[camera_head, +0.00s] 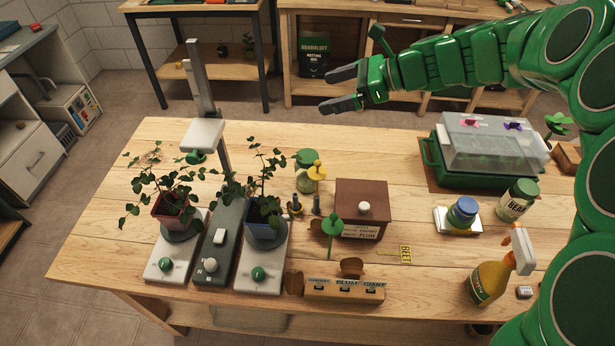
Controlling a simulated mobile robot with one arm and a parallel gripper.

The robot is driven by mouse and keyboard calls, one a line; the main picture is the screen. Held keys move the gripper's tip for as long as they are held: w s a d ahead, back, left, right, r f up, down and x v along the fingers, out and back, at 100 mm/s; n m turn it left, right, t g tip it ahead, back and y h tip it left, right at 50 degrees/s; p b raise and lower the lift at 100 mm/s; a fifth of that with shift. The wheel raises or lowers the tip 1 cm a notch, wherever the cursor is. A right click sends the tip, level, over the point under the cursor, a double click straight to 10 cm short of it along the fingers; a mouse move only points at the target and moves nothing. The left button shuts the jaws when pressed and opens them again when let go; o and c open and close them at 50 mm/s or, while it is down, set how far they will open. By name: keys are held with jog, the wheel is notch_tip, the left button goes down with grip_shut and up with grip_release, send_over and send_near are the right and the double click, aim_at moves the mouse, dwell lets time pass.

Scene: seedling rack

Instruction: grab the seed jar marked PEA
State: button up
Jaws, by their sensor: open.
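My gripper (325,92) is open and empty, its fingers pointing left. It appears above the table's back edge, apart from every jar. A pale jar with a dark green lid (516,203) stands at the right, with a label that seems to read BEAN. A small jar with a blue lid (462,213) sits on a white pad (445,228); its label is not readable. No label reading PEA can be made out.
A brown box (362,200) with a white knob stands mid-table, close to the green-lidded jar. Two potted plants (172,212) stand at left beside a lamp (203,133). A clear-lidded tray (490,145) and a spray bottle (490,280) are at right. The back middle is clear.

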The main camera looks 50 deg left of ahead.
aim_at(302, 158)
jog(key=a+f+m, duration=0.1)
jog(key=a, duration=0.3)
jog(key=shift+g+y, duration=0.3)
jog(key=shift+y, duration=0.1)
notch_tip(302, 158, down, 22)
jog(key=shift+s+a+r, duration=0.1)
jog(key=shift+r, duration=0.15)
jog(key=shift+x, duration=2.55)
jog(key=shift+c, duration=0.2)
grip_shut()
